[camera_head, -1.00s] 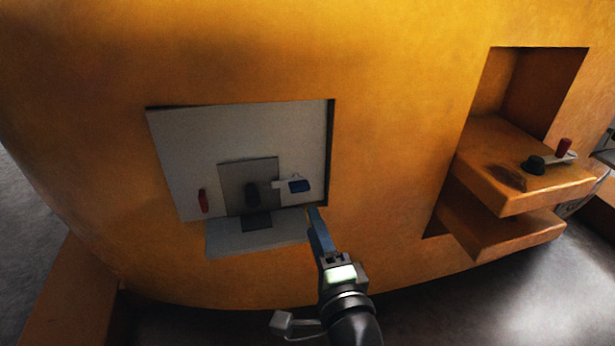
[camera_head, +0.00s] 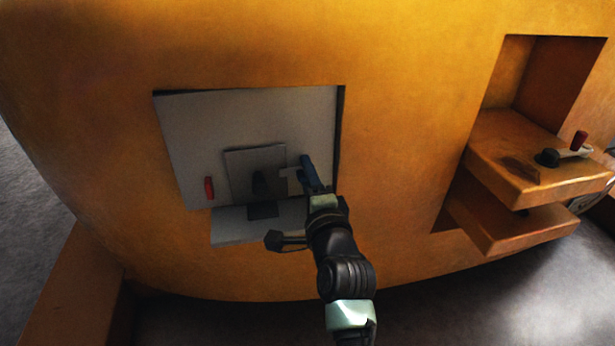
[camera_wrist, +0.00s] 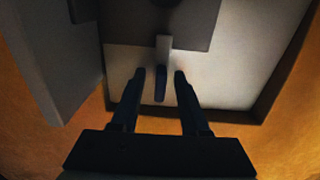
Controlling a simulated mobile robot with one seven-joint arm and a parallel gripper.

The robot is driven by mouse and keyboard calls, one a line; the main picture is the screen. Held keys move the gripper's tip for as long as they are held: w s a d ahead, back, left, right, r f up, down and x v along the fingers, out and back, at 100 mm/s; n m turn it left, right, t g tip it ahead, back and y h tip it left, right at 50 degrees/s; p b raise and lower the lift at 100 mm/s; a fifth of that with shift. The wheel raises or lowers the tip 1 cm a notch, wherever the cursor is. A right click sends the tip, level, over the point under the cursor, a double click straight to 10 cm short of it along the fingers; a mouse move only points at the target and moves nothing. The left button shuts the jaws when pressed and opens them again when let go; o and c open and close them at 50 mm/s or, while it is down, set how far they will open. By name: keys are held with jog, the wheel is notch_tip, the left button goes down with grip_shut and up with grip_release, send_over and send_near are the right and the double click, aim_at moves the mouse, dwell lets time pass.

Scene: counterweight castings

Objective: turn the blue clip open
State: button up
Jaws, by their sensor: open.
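The blue clip (camera_wrist: 160,84) shows in the wrist view as a dark blue upright tab at the end of a pale strip (camera_wrist: 163,48). My gripper (camera_wrist: 159,76) is open, with one finger on each side of the clip and a gap visible on both sides. In the head view my gripper (camera_head: 308,170) is at the right part of the pale recessed panel (camera_head: 240,115) and hides the blue clip. The pale strip's end (camera_head: 288,171) shows just left of the fingers.
A grey plate with a dark knob (camera_head: 260,182) is left of my gripper, and a red handle (camera_head: 209,188) is farther left. A pale ledge (camera_head: 230,232) juts out below. The orange casting surrounds the recess; orange shelves (camera_head: 530,160) jut out at right.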

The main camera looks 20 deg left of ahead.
grip_shut()
jog(key=shift+f+n, duration=0.1)
jog(key=shift+n, duration=0.3)
jog(key=n+b, duration=0.1)
jog(key=n, duration=0.1)
jog(key=shift+n+b, duration=0.35)
jog(key=shift+n, duration=0.05)
jog(key=n+b, duration=0.2)
jog(key=n, duration=0.3)
jog(key=shift+f, duration=0.1)
jog(key=n+b, duration=0.2)
jog(key=n, duration=0.3)
jog(key=shift+n+b, duration=1.1)
jog(key=shift+n, duration=1.1)
grip_release()
